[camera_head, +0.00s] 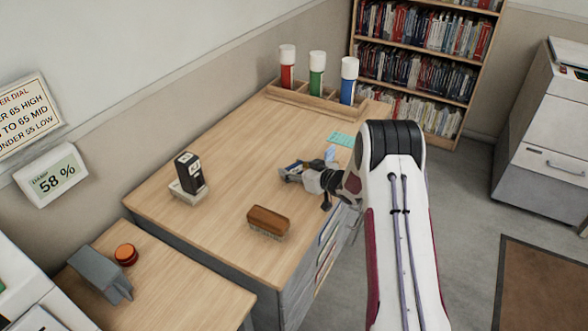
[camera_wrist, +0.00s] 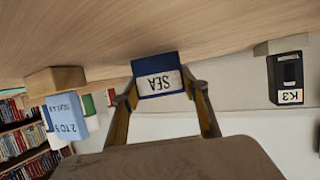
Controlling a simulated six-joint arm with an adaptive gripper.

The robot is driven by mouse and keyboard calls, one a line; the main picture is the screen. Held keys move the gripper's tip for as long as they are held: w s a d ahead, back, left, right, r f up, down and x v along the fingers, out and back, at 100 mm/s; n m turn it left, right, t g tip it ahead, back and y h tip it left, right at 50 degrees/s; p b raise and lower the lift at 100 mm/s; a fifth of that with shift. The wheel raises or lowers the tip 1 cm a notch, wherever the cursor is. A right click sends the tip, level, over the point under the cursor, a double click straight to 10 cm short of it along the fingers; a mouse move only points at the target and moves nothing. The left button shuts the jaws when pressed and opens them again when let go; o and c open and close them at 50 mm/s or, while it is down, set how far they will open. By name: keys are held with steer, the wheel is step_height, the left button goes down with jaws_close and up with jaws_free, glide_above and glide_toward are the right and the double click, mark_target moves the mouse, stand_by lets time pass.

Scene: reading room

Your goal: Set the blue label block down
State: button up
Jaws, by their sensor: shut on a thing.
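My gripper (camera_head: 304,173) is over the desk top, right of the black stamp and behind the brown brush. In the wrist view, which is upside down, my gripper (camera_wrist: 163,88) is shut on the blue label block (camera_wrist: 158,64), one finger on each side. The block is dark blue with a white label reading "SEA". In the head view the block (camera_head: 292,167) is small and partly hidden by the fingers. It is close to the wooden desk (camera_head: 225,190); I cannot tell whether it touches the wood.
A wooden rack (camera_head: 300,98) with red, green and blue white-capped tubes stands at the back. A teal card (camera_head: 341,139) and a light-blue piece (camera_head: 331,153) lie near my gripper. A black stamp (camera_head: 188,172) and brown brush (camera_head: 268,221) stand leftward. Bare wood lies between.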

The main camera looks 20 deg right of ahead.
steer(key=shift+f, duration=0.2)
steer(key=o, duration=1.1)
steer(key=shift+r, duration=0.15)
steer(key=shift+s+d+r, duration=0.2)
steer(key=shift+s+d, duration=0.1)
steer(key=shift+s, duration=0.2)
steer(key=shift+v, duration=5.45)
steer(key=shift+f, duration=0.1)
